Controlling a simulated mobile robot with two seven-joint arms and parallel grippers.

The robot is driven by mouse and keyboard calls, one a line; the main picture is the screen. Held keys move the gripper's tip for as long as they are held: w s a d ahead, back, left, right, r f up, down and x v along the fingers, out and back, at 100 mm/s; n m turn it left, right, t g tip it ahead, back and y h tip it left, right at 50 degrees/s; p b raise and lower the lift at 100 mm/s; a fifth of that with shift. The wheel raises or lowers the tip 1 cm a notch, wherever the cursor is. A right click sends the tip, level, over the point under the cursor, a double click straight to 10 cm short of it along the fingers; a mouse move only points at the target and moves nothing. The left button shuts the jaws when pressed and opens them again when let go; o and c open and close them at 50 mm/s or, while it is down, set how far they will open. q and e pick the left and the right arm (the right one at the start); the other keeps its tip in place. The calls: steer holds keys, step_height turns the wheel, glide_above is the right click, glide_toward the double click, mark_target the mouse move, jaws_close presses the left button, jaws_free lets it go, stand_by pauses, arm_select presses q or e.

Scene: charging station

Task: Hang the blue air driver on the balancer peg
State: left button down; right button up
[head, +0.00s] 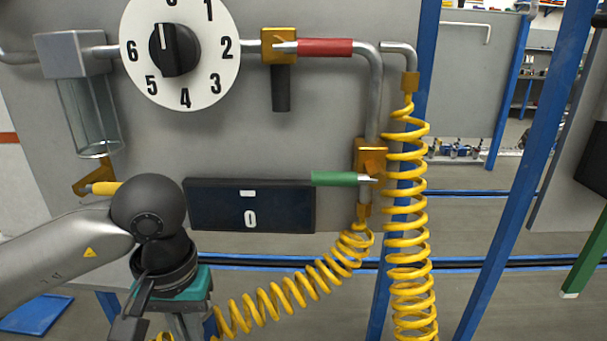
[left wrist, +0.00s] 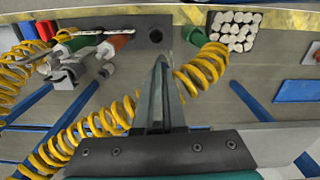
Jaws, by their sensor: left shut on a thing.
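My left arm reaches in from the left in the head view, with its wrist pointing down and its fingertips cut off by the bottom edge. In the left wrist view the two fingers of my left gripper (left wrist: 161,66) are closed together on something thin that I cannot make out. No blue air driver can be made out for certain in either view. A yellow coiled hose (left wrist: 100,121) passes behind the fingers on both sides. I cannot pick out the balancer peg. My right gripper is not in view.
In the wrist view, a green cylindrical part (left wrist: 201,37) stands near the fingers.

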arm_select(q)
steer(key=shift+r+m, duration=0.2)
steer(key=shift+m, duration=0.1)
steer(key=d+f+n, duration=0.6)
steer(key=f+n, duration=0.1)
steer(key=n, duration=1)
steer(key=shift+w+f+n, duration=0.2)
steer(key=shift+f+n, duration=0.05)
steer(key=shift+n, duration=0.05)
